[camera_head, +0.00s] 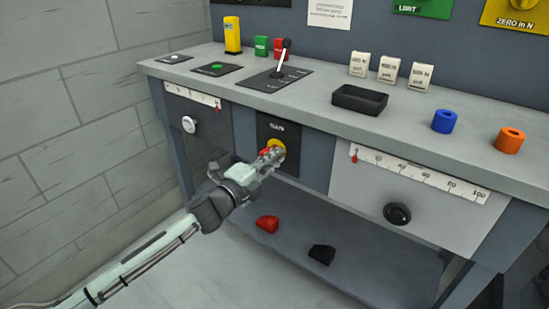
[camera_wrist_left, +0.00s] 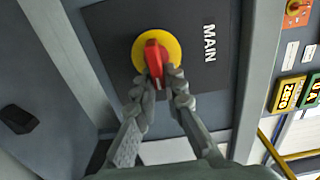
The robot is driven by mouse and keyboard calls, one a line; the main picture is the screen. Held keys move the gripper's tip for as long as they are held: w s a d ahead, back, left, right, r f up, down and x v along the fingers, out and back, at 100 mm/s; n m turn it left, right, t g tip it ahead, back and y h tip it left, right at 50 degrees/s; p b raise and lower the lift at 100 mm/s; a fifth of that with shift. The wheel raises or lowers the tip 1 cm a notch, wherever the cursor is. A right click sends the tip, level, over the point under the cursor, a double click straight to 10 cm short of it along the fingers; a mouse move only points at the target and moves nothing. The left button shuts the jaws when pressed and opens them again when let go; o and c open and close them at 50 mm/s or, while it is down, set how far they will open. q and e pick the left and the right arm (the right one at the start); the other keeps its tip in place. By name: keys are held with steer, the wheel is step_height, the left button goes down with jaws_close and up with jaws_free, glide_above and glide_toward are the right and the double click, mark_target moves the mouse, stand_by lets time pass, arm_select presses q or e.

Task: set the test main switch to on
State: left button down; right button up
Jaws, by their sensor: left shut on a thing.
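The main switch is a red handle on a yellow round plate (camera_head: 279,146), set in a dark panel on the bench front. In the left wrist view the red handle (camera_wrist_left: 153,58) stands in front of the yellow disc (camera_wrist_left: 174,48), with the word MAIN beside it on the dark panel (camera_wrist_left: 205,75). My left gripper (camera_head: 268,154) reaches the switch from the front left. Its two fingertips (camera_wrist_left: 162,86) are closed on the lower end of the red handle, one on each side. The fingers hide part of the handle in the head view. My right gripper is not in view.
Above is the bench top (camera_head: 310,105) with a lever (camera_head: 283,58), a black tray (camera_head: 360,99) and blue (camera_head: 444,121) and orange (camera_head: 510,140) rings. Below, a shelf (camera_head: 350,270) carries a red block (camera_head: 267,224) and a black block (camera_head: 322,254). A black knob (camera_head: 397,213) is at right.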

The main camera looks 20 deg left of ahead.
arm_select(q)
steer(key=c, duration=1.6)
jaws_free()
steer(key=shift+s, duration=0.25)
steer(key=v, duration=1.1)
steer(key=shift+s, duration=0.25)
steer(key=shift+a, duration=0.1)
